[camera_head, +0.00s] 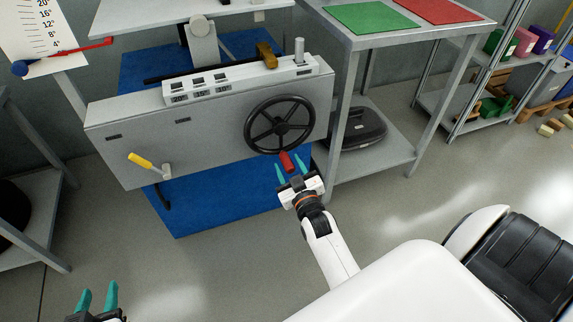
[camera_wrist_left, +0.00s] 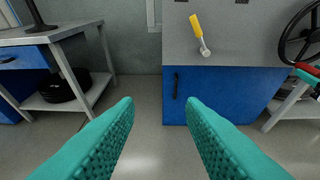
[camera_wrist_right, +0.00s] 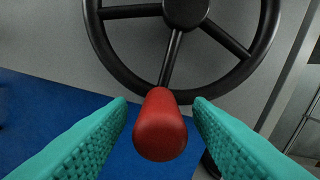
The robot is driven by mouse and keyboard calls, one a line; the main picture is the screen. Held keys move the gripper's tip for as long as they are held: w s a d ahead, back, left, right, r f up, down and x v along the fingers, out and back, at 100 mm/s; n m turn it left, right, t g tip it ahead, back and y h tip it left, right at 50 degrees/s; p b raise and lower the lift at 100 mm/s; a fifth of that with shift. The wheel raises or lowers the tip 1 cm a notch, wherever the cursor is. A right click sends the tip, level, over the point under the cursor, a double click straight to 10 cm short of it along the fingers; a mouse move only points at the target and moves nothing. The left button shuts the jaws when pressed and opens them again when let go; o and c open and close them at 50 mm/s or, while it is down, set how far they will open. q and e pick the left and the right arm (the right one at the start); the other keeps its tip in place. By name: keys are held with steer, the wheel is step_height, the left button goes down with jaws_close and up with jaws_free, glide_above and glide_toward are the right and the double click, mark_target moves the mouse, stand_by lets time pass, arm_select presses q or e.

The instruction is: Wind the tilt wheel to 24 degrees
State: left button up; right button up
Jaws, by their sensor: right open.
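The black tilt wheel (camera_head: 279,124) is on the front of the grey machine, at its right end. Its red handle (camera_head: 286,161) sticks out at the bottom of the rim. My right gripper (camera_head: 290,172) is open just in front of the handle. In the right wrist view the handle (camera_wrist_right: 160,127) shows between the two teal fingers, with a gap on both sides. The angle scale (camera_head: 47,27) is at the upper left, with a red pointer (camera_head: 85,48) low on it, between about 4 and 8 degrees. My left gripper (camera_head: 98,298) is open and empty at the lower left.
A yellow-handled lever (camera_head: 141,160) sticks out of the machine's left front. A grey table (camera_head: 388,38) with green and red mats stands right of the wheel. The floor between my left gripper and the machine is clear.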

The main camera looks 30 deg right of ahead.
arm_select(q)
steer(key=shift+w+d+r+t, duration=0.15)
steer(key=shift+w+r+t, duration=0.15)
steer(key=shift+r, duration=0.2)
steer(key=shift+w+d+r+t, duration=0.15)
steer(key=shift+w+r+t, duration=0.05)
steer(key=shift+r+t, duration=0.25)
arm_select(e)
steer(key=shift+x, duration=1.1)
jaws_close()
